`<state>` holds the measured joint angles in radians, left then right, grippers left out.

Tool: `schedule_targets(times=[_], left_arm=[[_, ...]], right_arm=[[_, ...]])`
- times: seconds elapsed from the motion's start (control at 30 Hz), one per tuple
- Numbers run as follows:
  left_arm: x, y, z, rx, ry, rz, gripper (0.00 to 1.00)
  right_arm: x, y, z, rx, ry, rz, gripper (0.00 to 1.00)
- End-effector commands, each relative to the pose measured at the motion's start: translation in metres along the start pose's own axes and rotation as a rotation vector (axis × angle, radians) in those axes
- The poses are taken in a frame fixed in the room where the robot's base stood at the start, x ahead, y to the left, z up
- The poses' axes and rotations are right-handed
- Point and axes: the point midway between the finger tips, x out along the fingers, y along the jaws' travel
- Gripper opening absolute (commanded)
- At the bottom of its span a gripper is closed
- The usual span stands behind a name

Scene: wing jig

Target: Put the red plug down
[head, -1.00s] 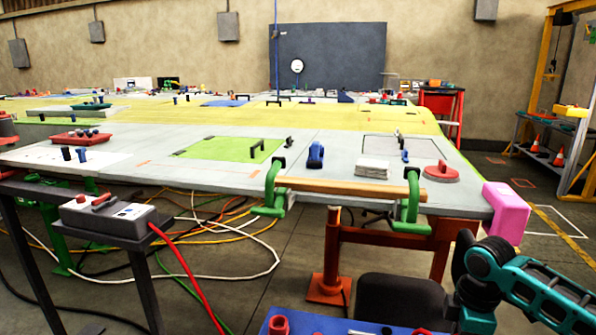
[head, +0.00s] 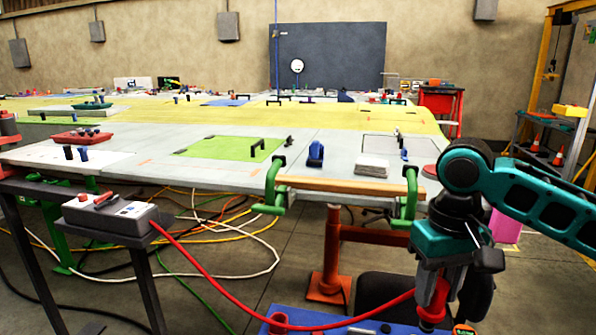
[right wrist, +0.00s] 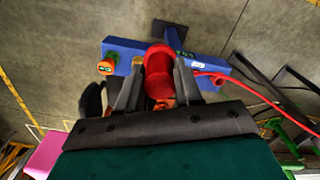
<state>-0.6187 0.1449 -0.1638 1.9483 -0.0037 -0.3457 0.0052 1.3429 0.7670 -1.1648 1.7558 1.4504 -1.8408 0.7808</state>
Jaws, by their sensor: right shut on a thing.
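The red plug (head: 432,306) is held in my right gripper (head: 437,284), at the lower right of the head view. The plug hangs roughly upright above a blue board (head: 348,328). In the right wrist view the plug (right wrist: 159,72) sits between the two dark fingers of the gripper (right wrist: 157,85), with the blue board (right wrist: 125,55) beyond it. I cannot tell the exact gap between plug and board. My left gripper is out of view.
A red socket-like piece (head: 278,323) stands on the blue board. An orange-and-green piece (right wrist: 107,64) is on the board in the right wrist view. Green clamps (head: 409,195) hold a wooden bar (head: 345,187) at the table edge. A dark seat (head: 385,295) stands close behind.

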Motion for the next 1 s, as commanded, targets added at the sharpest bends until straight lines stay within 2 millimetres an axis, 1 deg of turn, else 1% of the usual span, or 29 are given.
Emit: schedule_targets(times=[0.03,0.2,0.4,0.5,0.57,0.67,0.8,0.9,1.0], left_arm=[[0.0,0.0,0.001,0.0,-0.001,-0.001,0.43],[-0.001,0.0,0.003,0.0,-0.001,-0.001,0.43],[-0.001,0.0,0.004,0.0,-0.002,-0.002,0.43],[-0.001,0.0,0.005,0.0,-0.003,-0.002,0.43],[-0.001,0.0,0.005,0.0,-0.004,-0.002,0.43],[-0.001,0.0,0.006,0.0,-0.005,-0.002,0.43],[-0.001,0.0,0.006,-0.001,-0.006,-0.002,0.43],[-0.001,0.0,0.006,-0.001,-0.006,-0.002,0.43],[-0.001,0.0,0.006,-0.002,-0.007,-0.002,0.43]], right_arm=[[-0.01,-0.003,0.004,0.059,0.007,0.002,0.06],[-0.031,-0.013,0.02,0.266,0.004,0.001,0.06],[-0.044,-0.018,0.033,0.418,0.002,0.0,0.06],[-0.043,-0.019,0.035,0.445,0.0,0.0,0.06],[-0.037,-0.02,0.036,0.439,-0.004,-0.001,0.06],[-0.015,-0.02,0.034,0.394,-0.009,-0.001,0.06],[0.025,-0.02,0.033,0.297,-0.009,-0.003,0.06],[0.049,-0.02,0.034,0.235,-0.006,-0.003,0.06],[0.065,-0.02,0.036,0.189,-0.004,-0.003,0.06]])
